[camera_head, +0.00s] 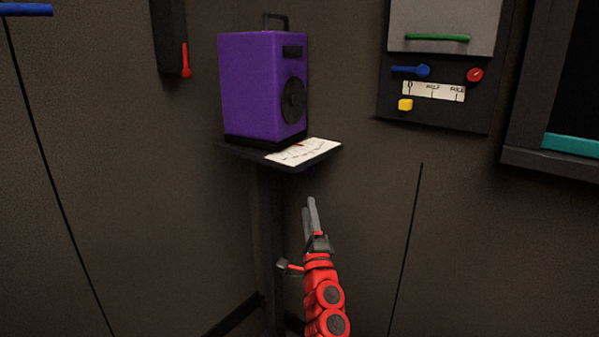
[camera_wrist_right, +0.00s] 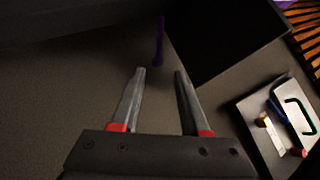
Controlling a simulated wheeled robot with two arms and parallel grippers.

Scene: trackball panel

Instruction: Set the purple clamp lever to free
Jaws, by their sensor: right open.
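The purple clamp lever (camera_wrist_right: 160,42) shows in the right wrist view as a thin purple bar beside the edge of a dark slab. It lies beyond my fingertips, apart from them and roughly in line with the gap between them. In the head view only a faint purple trace shows under the small dark shelf, too small to tell its setting. My right gripper (camera_head: 309,207) is below the shelf, pointing up. In the wrist view its two grey fingers (camera_wrist_right: 160,73) are apart with nothing between them. My left gripper is not in view.
A purple box (camera_head: 255,85) with a dark dial and a white sheet (camera_head: 303,152) rest on the dark shelf (camera_head: 245,152). A post stands below it. A control panel (camera_head: 435,118) is on the right wall. A red lever (camera_head: 186,60) hangs from a dark box at left.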

